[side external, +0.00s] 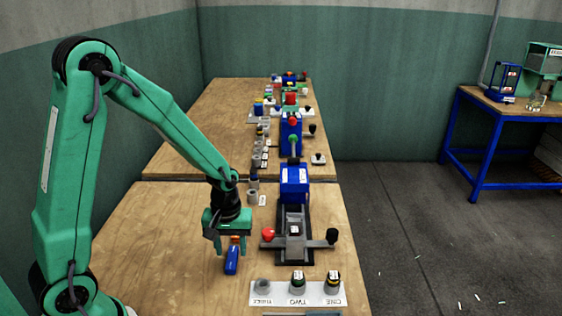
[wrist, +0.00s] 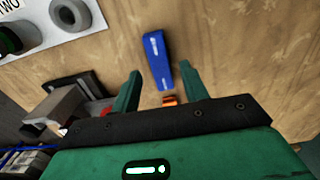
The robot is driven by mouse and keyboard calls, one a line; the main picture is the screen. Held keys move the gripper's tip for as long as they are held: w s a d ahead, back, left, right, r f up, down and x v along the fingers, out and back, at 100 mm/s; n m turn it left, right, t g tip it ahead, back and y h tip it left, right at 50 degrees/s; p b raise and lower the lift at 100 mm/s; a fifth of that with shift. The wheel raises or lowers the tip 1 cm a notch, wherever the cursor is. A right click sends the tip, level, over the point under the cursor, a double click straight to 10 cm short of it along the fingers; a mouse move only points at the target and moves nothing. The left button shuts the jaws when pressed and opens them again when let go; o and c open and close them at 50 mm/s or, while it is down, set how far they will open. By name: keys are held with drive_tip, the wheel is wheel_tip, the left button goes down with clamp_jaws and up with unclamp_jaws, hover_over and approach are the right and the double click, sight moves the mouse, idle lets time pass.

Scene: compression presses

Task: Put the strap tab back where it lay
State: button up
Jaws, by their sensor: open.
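A blue strip-like piece (side external: 232,261) with an orange end (side external: 235,240) is on the wooden table below my gripper; I take it for the strap tab. In the wrist view the blue part (wrist: 157,60) runs from between the fingertips outward, and the orange part (wrist: 169,100) shows nearer the palm. My gripper (side external: 230,252) is open, pointing down, with a finger on each side of the piece. In the wrist view gaps show between the fingers (wrist: 160,72) and the piece. The orange end is partly hidden by the gripper.
A press with a blue body (side external: 294,185), a red knob and a black knob stands to the right. A white labelled strip (side external: 325,300) with several round pieces lies in front of it. More presses and small parts line the table behind. The table (side external: 160,230) left of my gripper is clear.

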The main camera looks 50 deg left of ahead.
sight(232, 257)
wheel_tip(232, 257, up, 11)
idle(0.6)
drive_tip(key=shift+s, duration=0.1)
idle(0.4)
drive_tip(key=s+d+r+m+t, duration=0.2)
drive_tip(key=s+r+m+t, duration=0.3)
drive_tip(key=s+r+m, duration=0.4)
drive_tip(key=shift+s+d+r+t, duration=0.3)
drive_tip(key=shift+s+r, duration=0.65)
drive_tip(key=shift+s, duration=0.25)
idle(0.6)
